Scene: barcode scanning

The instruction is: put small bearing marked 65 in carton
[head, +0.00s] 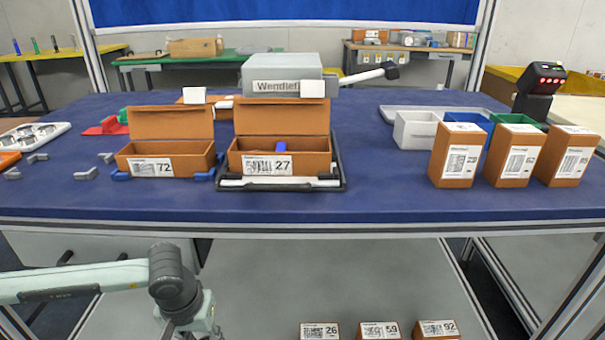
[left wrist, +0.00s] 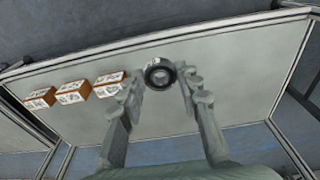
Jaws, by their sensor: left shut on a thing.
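My left gripper (left wrist: 160,85) is shut on a small dark ring-shaped bearing (left wrist: 160,72) with a bright centre, held between its fingertips. No number can be read on it. In the head view my left arm comes in low at the left, in front of the table, and its fingers and the bearing are cut off by the bottom edge. Two open orange cartons stand on the table: one marked 72 (head: 168,166) and one marked 27 (head: 267,165). A blue piece (head: 281,146) shows inside the carton marked 27. My right gripper is not in view.
Closed cartons (head: 455,155) stand at the table's right, by a grey bin (head: 414,132) and a scanner (head: 540,88). Cartons marked 26 (head: 319,331), 59 and 92 sit on the lower shelf (head: 345,270). The blue table's (head: 390,195) front middle is clear.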

